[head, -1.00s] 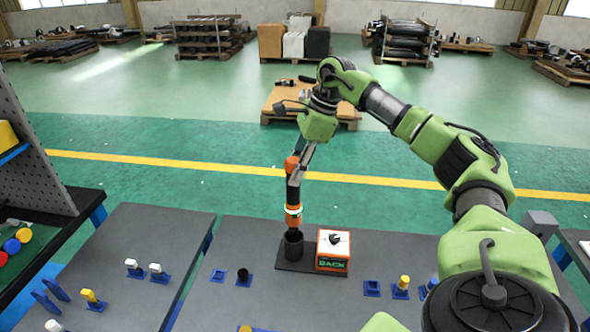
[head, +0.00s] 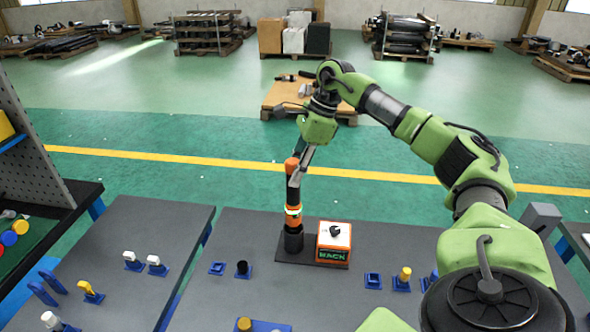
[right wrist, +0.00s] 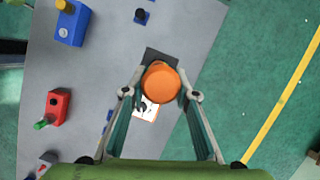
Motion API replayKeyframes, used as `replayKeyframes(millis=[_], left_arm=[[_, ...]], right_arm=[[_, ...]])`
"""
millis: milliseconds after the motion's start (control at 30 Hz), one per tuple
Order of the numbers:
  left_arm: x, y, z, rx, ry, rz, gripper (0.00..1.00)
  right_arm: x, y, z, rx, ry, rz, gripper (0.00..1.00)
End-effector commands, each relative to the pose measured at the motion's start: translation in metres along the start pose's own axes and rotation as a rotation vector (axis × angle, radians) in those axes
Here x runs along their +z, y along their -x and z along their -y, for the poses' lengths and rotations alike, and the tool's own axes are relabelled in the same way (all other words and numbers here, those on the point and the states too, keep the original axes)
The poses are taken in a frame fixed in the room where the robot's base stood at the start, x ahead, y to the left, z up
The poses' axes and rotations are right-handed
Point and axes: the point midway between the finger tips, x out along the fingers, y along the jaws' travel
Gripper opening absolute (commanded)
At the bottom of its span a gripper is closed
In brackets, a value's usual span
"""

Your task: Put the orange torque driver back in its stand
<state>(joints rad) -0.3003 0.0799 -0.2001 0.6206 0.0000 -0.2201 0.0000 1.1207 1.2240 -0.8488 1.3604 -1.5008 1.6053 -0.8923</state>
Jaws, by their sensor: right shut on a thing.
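The orange and black torque driver (head: 292,188) stands nearly upright, with a glowing green band near its lower end. My right gripper (head: 297,174) is shut on its upper part. In the right wrist view, the two fingers (right wrist: 162,84) lie on either side of its round orange top (right wrist: 161,82). The driver's lower end meets the mouth of the black cup of the stand (head: 293,243) and its tip is hidden; how deep it sits I cannot tell. In the right wrist view the driver covers most of the cup. My left gripper is not in view.
An orange box with a white top and a black knob (head: 334,242) stands right beside the cup on the dark base plate. Several small blue holders with pegs, such as one with a yellow cap (head: 403,275), are spread over the grey table (head: 215,300).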

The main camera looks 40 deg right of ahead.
Motion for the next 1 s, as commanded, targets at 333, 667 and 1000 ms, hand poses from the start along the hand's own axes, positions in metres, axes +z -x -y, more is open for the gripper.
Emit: replayKeyframes(millis=[333, 667, 1000], left_arm=[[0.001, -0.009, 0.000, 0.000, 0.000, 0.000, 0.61], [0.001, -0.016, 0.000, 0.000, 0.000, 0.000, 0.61], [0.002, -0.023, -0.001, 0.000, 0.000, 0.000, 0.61]], right_arm=[[-0.003, -0.010, 0.001, -0.004, 0.001, 0.005, 0.00], [-0.007, -0.021, 0.001, -0.004, 0.001, 0.004, 0.00], [-0.011, -0.032, 0.001, -0.004, 0.001, 0.004, 0.00]])
